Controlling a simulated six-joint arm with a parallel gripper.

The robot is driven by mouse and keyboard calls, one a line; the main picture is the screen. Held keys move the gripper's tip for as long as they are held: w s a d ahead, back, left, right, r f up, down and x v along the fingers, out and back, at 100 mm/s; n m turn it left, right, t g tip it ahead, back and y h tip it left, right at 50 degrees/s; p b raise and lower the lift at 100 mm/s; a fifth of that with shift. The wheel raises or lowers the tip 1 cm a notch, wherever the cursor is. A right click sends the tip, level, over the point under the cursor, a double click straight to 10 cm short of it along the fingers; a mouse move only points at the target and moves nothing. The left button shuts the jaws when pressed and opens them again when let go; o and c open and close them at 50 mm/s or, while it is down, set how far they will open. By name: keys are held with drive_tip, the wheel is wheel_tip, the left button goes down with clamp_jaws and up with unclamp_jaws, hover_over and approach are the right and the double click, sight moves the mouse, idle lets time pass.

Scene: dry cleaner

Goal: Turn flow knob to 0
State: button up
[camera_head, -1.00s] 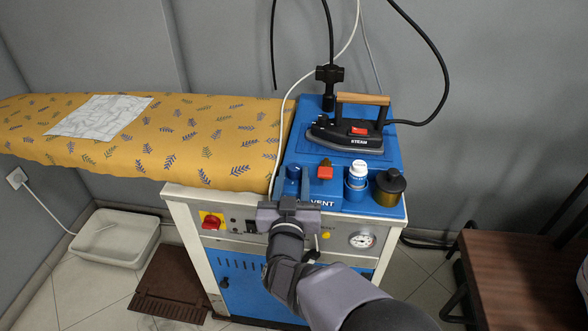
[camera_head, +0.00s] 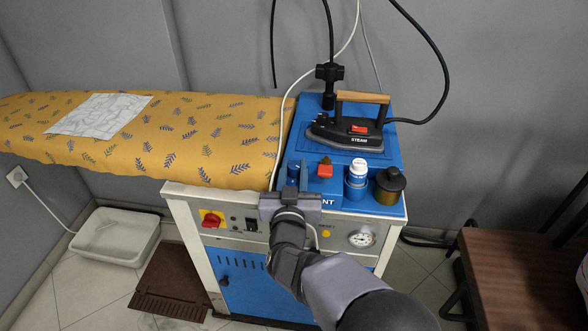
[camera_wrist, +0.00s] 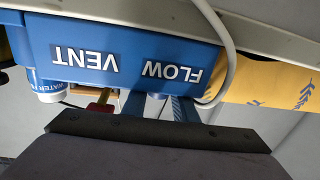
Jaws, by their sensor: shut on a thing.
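The blue flow knob (camera_head: 293,168) is on the left front of the steam station's blue top in the head view. In the wrist view, a small part of the knob (camera_wrist: 157,96) shows below the upside-down FLOW label (camera_wrist: 173,71). My gripper (camera_head: 298,178) reaches it from the front, with its fingers on either side, shut on the knob. The gripper also shows in the wrist view (camera_wrist: 158,106). The fingers and palm hide much of the knob, and its pointer and scale cannot be read.
A red vent knob (camera_head: 325,171), a white-capped bottle (camera_head: 357,175) and a dark-capped container (camera_head: 389,184) stand to the right. The iron (camera_head: 345,133) rests behind. A white cord (camera_head: 284,122) runs close left of the gripper. The yellow ironing board (camera_head: 215,135) lies left.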

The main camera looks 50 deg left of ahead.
drive_tip(key=shift+g+b, duration=0.3)
drive_tip(key=shift+b, duration=0.05)
drive_tip(key=n+g+y+b, duration=0.2)
drive_tip(key=b, duration=0.1)
drive_tip(key=shift+w, duration=0.1)
drive_tip(key=shift+r+n+g+y+b, duration=0.1)
drive_tip(key=shift+n+g+y+b, duration=0.6)
drive_tip(key=shift+n+g+b, duration=0.7)
drive_tip(key=shift+g, duration=0.3)
drive_tip(key=o, duration=0.8)
drive_tip(key=shift+d, duration=0.1)
